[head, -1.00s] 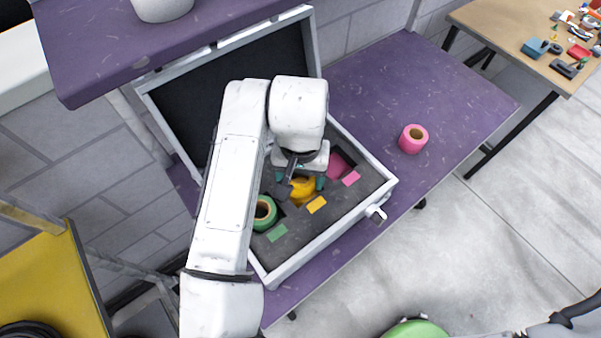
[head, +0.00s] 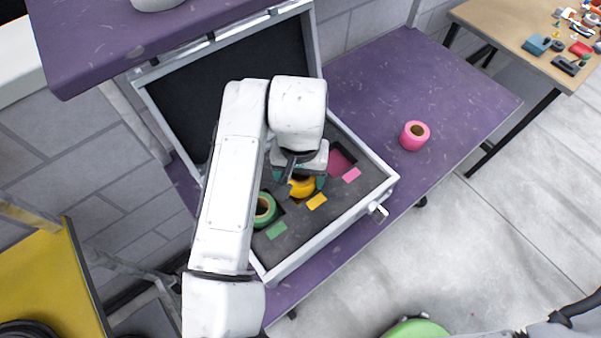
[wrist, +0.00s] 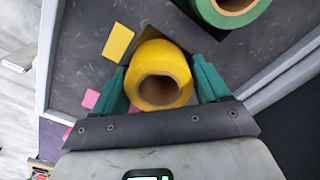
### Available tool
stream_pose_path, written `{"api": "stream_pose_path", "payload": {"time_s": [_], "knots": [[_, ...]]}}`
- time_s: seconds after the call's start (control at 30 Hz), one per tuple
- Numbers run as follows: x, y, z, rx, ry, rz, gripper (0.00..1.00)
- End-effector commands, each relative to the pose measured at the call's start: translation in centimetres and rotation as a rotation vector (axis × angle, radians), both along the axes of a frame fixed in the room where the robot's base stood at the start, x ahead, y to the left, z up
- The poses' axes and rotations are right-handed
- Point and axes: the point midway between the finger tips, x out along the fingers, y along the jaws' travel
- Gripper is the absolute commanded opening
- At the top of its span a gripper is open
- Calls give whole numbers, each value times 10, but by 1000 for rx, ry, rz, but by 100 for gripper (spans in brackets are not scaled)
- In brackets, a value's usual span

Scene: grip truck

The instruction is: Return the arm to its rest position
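A yellow tape roll (head: 301,187) is at the middle slot of the dark foam in the open case (head: 330,231). In the wrist view the yellow roll (wrist: 160,60) shows its brown core end-on. My gripper (head: 299,180) is low over the case, its teal fingers on either side of the roll. In the wrist view my gripper (wrist: 160,82) has the fingers close against the roll's sides; whether they press on it cannot be told. The roll's lower part is hidden. A green roll (head: 263,211) sits in the slot beside it.
A pink roll (head: 414,135) stands on the purple table (head: 440,92), right of the case. The pink-marked slot (head: 341,161) is empty. A purple shelf (head: 95,45) overhangs the upper left. The case's raised lid (head: 235,95) stands behind my arm.

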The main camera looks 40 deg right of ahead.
Motion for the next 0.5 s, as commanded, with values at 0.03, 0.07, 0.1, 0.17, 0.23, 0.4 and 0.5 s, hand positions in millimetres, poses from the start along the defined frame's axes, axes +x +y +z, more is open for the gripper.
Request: {"api": "stream_pose_path", "payload": {"time_s": [0.03,0.07,0.1,0.17,0.23,0.4,0.5], "knots": [[-2,-1,0,0,7,-3,99],[-2,-1,4,1,6,-4,99],[-2,-1,10,-1,5,-4,99],[-2,-2,20,-2,4,-5,99],[-1,-1,33,-2,2,-4,99],[-1,-2,59,-4,1,-4,99],[-2,-1,69,-6,0,-4,99]]}}
